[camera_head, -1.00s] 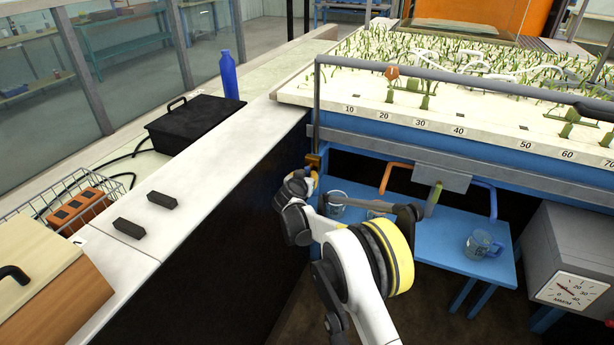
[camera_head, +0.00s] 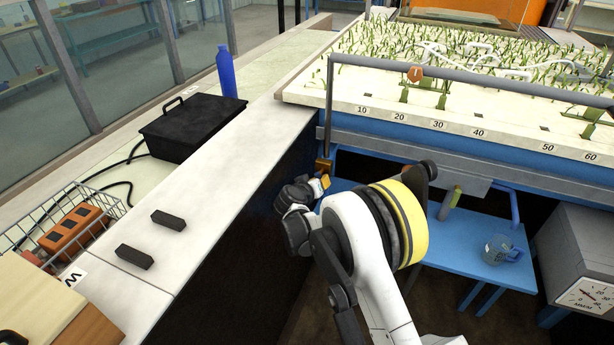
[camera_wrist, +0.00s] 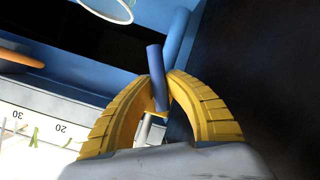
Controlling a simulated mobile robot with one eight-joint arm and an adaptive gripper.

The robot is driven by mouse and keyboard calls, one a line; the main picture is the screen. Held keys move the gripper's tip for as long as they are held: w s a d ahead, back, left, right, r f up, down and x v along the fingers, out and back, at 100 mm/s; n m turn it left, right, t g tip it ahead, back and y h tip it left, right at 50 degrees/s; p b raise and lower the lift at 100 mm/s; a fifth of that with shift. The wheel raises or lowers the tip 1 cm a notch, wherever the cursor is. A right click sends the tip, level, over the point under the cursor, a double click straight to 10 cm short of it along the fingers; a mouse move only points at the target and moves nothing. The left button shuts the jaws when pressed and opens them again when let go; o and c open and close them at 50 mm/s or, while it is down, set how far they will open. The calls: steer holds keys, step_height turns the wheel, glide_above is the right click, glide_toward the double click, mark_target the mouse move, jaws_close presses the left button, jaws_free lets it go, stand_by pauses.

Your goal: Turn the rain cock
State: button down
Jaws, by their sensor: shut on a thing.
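The rain cock (camera_head: 323,165) is a small brass fitting at the foot of the upright grey pipe, at the near left corner of the planted bed. My gripper (camera_head: 318,184) is just below it, partly hidden by my wrist. In the wrist view, the two yellow fingers of my gripper (camera_wrist: 160,100) are closed around a short blue handle (camera_wrist: 156,68), with a bit of brass showing at its lower end. The handle stands tilted between the fingers. How far the cock is turned cannot be told.
The white counter (camera_head: 215,185) with its dark side runs close along the left of my arm. A blue bench (camera_head: 465,260) with a glass mug (camera_head: 501,250) stands right of my arm. A grey dial box (camera_head: 580,250) is at far right. The planted bed (camera_head: 450,110) lies above.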

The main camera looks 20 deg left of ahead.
steer(key=shift+d+r+n+h+b, duration=0.1)
steer(key=shift+d+n+h+b, duration=0.1)
steer(key=shift+n+h, duration=0.45)
steer(key=shift+d+r+n+h+b, duration=0.15)
steer(key=shift+n+h, duration=0.3)
steer(key=shift+n, duration=0.4)
steer(key=c, duration=1.4)
jaws_free()
steer(key=shift+d, duration=0.1)
steer(key=shift+o, duration=0.2)
step_height(320, 180, up, 10)
steer(key=shift+d+f, duration=0.15)
steer(key=shift+f, duration=0.1)
steer(key=shift+r, duration=0.3)
